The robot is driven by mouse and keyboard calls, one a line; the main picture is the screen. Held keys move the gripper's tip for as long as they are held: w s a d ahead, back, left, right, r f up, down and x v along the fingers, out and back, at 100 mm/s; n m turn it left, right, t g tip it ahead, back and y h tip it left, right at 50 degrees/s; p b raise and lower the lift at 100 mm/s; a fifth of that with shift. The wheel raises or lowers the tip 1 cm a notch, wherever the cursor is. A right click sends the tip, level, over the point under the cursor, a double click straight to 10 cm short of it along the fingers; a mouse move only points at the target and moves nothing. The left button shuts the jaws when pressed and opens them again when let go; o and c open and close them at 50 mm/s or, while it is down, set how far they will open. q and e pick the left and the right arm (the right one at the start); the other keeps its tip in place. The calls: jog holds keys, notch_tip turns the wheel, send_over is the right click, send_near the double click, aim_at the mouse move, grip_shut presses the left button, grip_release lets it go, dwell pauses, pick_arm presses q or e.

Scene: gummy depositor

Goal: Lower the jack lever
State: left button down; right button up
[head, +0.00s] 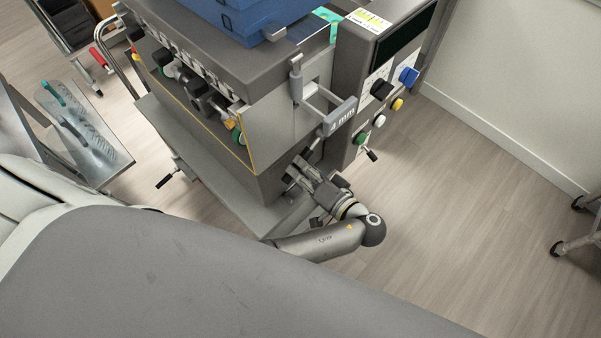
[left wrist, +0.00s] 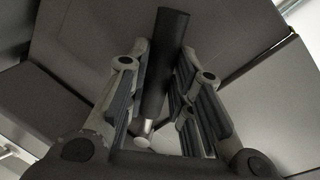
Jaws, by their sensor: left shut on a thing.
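The jack lever shows in the left wrist view as a black round handle (left wrist: 166,50) with a bare metal end. My left gripper (left wrist: 162,75) has its fingers on both sides of this handle and is shut on it. In the head view my left gripper (head: 297,170) is at the lower front corner of the grey depositor machine (head: 290,125), below the control panel. The handle in its fingers cannot be made out clearly there. My right gripper is not in view.
The control panel (head: 378,105) with coloured knobs is above and right of my left gripper. A small black-handled lever (head: 165,181) sticks out at the machine's left.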

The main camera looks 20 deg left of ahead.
pick_arm(q)
jog(key=shift+w+f+n+b, duration=0.5)
jog(key=shift+n+b, duration=0.3)
jog(key=shift+b, duration=0.3)
jog(key=shift+w+r+t, duration=0.1)
jog(key=shift+r+t, duration=0.1)
jog(key=shift+t, duration=0.1)
jog(key=c, duration=1.5)
grip_release()
jog(key=shift+o, duration=1.1)
jog(key=shift+f, duration=0.15)
